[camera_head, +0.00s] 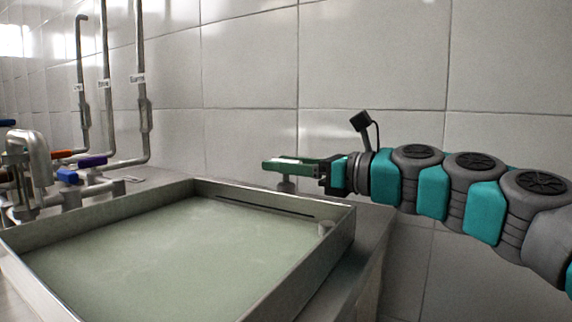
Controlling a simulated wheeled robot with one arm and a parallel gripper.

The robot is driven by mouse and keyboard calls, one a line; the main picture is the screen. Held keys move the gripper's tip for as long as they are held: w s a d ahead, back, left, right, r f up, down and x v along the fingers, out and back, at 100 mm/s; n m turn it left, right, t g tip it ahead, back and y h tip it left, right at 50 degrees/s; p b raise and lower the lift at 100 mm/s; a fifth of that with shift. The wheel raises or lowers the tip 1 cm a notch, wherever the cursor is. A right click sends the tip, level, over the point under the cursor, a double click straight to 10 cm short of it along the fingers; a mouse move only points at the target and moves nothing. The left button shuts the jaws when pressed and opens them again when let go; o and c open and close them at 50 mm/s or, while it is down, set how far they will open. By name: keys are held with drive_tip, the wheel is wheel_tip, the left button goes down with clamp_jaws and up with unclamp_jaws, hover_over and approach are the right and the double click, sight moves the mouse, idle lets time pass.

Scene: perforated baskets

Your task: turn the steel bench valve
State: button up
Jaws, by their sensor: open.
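The steel bench valve (287,184) shows as a short grey stem behind the far right of the basin. My gripper (284,164) reaches in from the right, with its long green fingers level and over the stem. The fingers are open. A pale strip shows between them, which may be the valve's handle. The fingers hide most of the valve's top, and I cannot tell whether they touch it.
A shallow metal basin (40,240) with pale, cloudy contents fills the front. A tiled wall (375,55) closes the back.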

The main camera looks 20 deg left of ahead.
clamp_jaws()
drive_tip(key=shift+r, duration=0.1)
idle(0.4)
drive_tip(key=p, duration=0.1)
drive_tip(key=n+g+p, duration=0.1)
drive_tip(key=p, duration=0.1)
drive_tip(key=shift+r+g, duration=0.2)
drive_tip(key=shift+g, duration=0.1)
drive_tip(key=shift+g+p, duration=0.5)
drive_tip(key=shift+p, duration=0.2)
drive_tip(key=shift+w+n+g+p, duration=0.1)
drive_tip(key=shift+n+g+p, duration=0.55)
drive_tip(key=shift+p, duration=0.5)
drive_tip(key=shift+f+n+g+p, duration=0.35)
drive_tip(key=shift+g, duration=0.1)
